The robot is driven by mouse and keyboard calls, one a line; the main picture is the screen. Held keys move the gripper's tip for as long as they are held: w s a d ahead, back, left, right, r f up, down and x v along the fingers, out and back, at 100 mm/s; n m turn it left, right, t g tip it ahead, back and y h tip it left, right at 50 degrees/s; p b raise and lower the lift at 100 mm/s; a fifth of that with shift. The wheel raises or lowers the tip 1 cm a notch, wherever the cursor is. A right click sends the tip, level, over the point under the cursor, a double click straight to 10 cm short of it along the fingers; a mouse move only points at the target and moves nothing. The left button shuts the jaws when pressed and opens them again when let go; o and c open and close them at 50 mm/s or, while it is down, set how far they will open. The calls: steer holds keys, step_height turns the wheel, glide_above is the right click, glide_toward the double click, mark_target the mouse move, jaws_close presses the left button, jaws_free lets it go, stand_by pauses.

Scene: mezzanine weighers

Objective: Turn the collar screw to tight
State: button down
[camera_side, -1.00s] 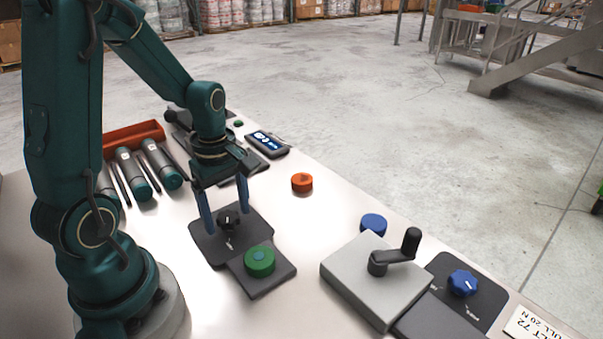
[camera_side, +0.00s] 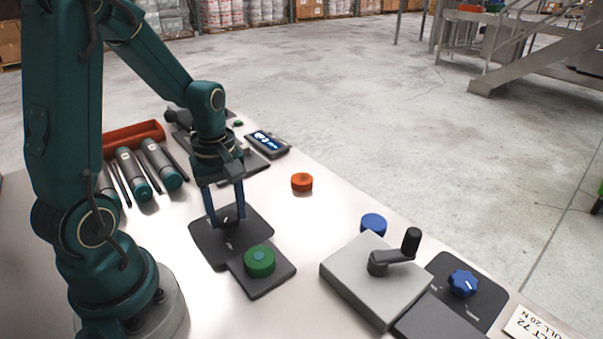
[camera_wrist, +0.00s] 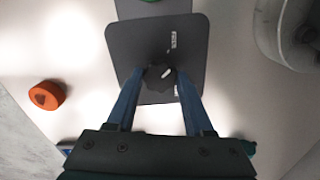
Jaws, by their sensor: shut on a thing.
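The collar screw appears to be the black lobed knob (camera_wrist: 158,83) with a white pointer mark, on a dark square plate (camera_wrist: 130,50). In the side view this knob (camera_side: 227,219) is partly hidden by a finger, and its plate (camera_side: 204,246) lies flat on the bench. My gripper (camera_wrist: 159,76) points down with its blue fingers on either side of the knob, shut on it. In the side view my gripper (camera_side: 227,219) is low over the plate. The small white print on the plate is too small to read.
A green round knob (camera_side: 260,260) sits on an adjoining plate. An orange puck (camera_side: 302,182) and blue puck (camera_side: 373,224) stand loose. A grey crank box (camera_side: 352,283) and blue lobed knob (camera_side: 463,282) are right. A display (camera_side: 267,143) and orange tray (camera_side: 134,136) are behind.

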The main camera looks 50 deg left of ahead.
steer(key=m, duration=0.4)
steer(key=shift+m, duration=0.3)
steer(key=m, duration=1)
steer(key=shift+m, duration=0.4)
steer(key=m, duration=0.4)
steer(key=shift+m, duration=0.4)
steer(key=shift+c, duration=1.4)
jaws_free()
steer(key=shift+r, duration=0.1)
